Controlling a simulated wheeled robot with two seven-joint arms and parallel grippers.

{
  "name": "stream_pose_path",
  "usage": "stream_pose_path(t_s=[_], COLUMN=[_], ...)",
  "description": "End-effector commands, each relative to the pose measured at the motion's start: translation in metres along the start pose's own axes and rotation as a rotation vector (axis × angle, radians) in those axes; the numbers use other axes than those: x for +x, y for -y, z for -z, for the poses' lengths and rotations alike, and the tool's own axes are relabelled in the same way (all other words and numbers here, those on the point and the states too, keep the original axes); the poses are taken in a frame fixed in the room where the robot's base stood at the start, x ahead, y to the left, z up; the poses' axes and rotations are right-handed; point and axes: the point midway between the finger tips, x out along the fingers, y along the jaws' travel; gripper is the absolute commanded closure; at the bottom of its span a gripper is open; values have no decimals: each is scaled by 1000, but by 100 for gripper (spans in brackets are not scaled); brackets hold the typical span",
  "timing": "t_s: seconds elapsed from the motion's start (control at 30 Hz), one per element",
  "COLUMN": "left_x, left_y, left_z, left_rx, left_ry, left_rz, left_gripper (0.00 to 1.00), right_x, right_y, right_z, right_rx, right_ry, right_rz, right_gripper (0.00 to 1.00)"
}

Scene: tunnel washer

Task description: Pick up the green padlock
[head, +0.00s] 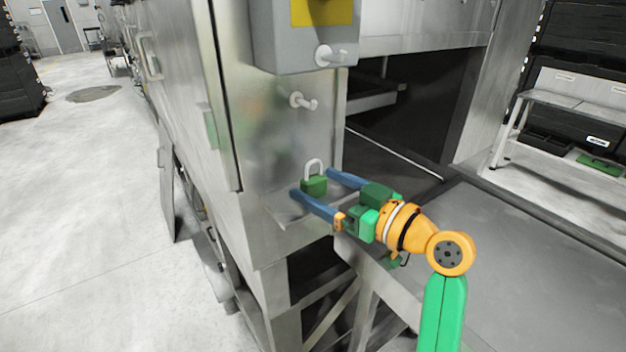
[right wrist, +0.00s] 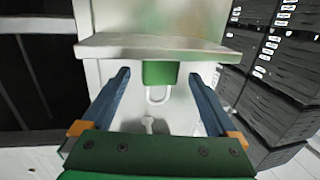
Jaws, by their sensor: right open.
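The green padlock (head: 314,185) with a pale shackle stands upright on a small metal ledge (head: 283,212) of the machine in the head view. It also shows in the right wrist view (right wrist: 160,73), between the blue fingers. My right gripper (head: 311,183) is open, with one finger on each side of the padlock. A gap shows between the padlock and each finger in the wrist view (right wrist: 160,82). My left gripper is not in view.
A grey box with a yellow panel (head: 322,12) and pegs (head: 303,101) sit on the steel wall above the padlock. A dark opening lies to the right of the wall. A bench (head: 575,105) stands at the far right.

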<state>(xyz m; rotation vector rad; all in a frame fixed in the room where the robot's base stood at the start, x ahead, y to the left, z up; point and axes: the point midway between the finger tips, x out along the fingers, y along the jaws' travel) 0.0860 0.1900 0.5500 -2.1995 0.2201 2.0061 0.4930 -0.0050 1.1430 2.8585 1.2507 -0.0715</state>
Motion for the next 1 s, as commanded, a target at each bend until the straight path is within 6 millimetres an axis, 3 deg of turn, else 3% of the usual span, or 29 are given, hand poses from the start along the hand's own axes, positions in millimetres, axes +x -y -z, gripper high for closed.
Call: stream_pose_path(t_s=[0.07, 0.4, 0.77, 0.87, 1.0], left_x=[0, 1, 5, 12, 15], left_y=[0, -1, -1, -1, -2], left_z=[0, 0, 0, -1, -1], left_rx=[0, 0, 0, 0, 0], left_ry=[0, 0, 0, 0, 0], left_rz=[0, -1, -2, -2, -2], left_gripper=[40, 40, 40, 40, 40], right_x=[0, 0, -1, -2, -28], right_y=[0, 0, 0, -1, 12], right_z=[-1, -1, 8, 25, 63], right_rx=[0, 1, -4, -9, -13], right_ry=[0, 1, -1, -3, -7], right_rz=[0, 0, 0, -2, -4], right_gripper=[9, 100, 100, 100, 100])
